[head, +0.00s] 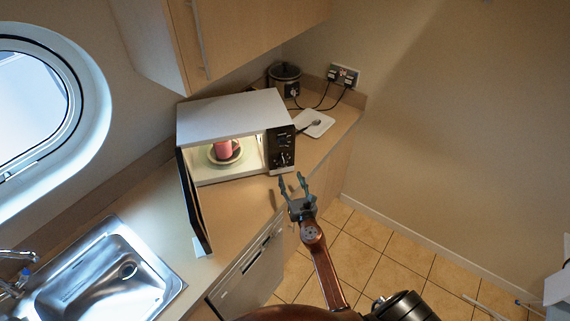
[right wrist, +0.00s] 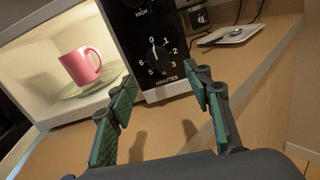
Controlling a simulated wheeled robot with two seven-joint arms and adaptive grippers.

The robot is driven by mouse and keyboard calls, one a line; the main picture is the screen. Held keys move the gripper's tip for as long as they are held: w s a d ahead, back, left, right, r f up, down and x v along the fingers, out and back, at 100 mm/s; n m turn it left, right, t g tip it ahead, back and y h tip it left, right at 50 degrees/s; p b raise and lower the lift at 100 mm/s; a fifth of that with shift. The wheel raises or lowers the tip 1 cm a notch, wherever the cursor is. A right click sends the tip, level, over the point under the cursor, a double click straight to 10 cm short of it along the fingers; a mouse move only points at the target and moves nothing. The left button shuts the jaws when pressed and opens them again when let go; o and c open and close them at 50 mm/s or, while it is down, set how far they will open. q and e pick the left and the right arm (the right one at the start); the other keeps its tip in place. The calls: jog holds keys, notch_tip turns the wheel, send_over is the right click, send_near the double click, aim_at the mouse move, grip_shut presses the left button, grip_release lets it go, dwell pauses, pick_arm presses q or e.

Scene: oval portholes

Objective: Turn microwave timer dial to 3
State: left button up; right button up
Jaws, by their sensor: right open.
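The microwave (head: 230,107) stands on the counter with its door (head: 192,205) swung open. Its timer dial (right wrist: 158,55) is on the black control panel (head: 281,150), ringed by numbers from 0 to 6 above the word MINUTES. The dial's white mark appears to point up near 0. My right gripper (head: 291,180) is open and empty, in front of the panel and apart from it. In the right wrist view, its fingers (right wrist: 160,78) stand wide apart on either side below the dial. My left gripper is not in view.
A pink mug (right wrist: 82,66) on a plate (head: 226,158) is inside the lit microwave. A slow cooker (head: 285,75) and a white tray (head: 315,123) with a spoon are at the back. A sink (head: 105,275) is at left. Open floor (head: 370,245) lies to the right.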

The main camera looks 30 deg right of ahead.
aim_at(284, 162)
jog(key=shift+n, duration=0.4)
jog(key=x, duration=0.5)
jog(key=b+x, duration=0.1)
jog(key=x, duration=0.2)
jog(key=shift+a+r, duration=0.15)
jog(key=shift+r, duration=0.25)
jog(key=shift+c, duration=0.5)
jog(key=c, duration=1)
jog(key=shift+c, duration=0.2)
